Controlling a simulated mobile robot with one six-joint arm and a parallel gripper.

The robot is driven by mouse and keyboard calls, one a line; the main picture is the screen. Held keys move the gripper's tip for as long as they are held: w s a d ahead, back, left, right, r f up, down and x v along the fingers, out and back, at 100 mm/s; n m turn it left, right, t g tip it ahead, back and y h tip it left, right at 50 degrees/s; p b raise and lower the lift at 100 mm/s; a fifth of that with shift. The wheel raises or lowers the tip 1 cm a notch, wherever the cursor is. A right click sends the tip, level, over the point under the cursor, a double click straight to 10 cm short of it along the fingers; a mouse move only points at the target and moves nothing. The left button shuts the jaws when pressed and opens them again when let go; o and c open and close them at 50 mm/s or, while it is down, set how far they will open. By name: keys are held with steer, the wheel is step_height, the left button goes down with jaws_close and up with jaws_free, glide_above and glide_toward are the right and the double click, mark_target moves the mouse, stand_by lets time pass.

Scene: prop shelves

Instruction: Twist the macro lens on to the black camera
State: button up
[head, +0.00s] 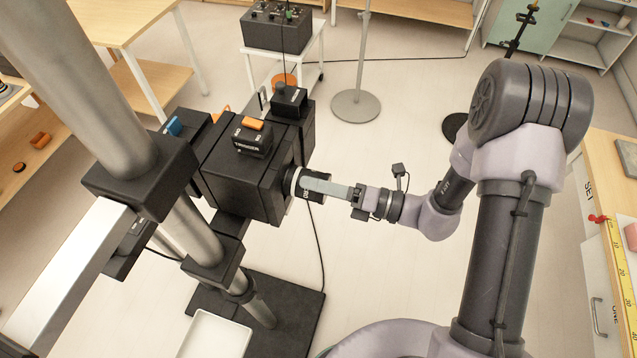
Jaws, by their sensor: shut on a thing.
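The black camera (243,178) is a boxy body mounted on a metal column stand at centre left, with a part marked TRIGGER (252,143) on top. My gripper (312,186) reaches in from the right and is shut on the macro lens (311,194), a short black cylinder with a pale ring at its camera end. The lens is at the camera's right face, lined up with the round mount there. I cannot tell whether its thread is engaged. The gripper finger covers part of the lens.
A white trolley with a black control box (275,28) stands behind the camera. A round-based pole (356,105) is at the back centre. A white tray (215,335) lies below the camera. A wooden bench (608,165) is at the right. Open floor lies between camera and arm.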

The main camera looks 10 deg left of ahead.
steer(key=shift+r+m+p, duration=0.15)
steer(key=shift+m+p, duration=0.55)
steer(key=shift+p, duration=0.1)
steer(key=shift+m+p, duration=0.6)
steer(key=shift+m, duration=0.2)
steer(key=shift+f, duration=0.2)
steer(key=o, duration=1.6)
steer(key=shift+a, duration=0.2)
steer(key=shift+o, duration=0.2)
steer(key=shift+d, duration=0.1)
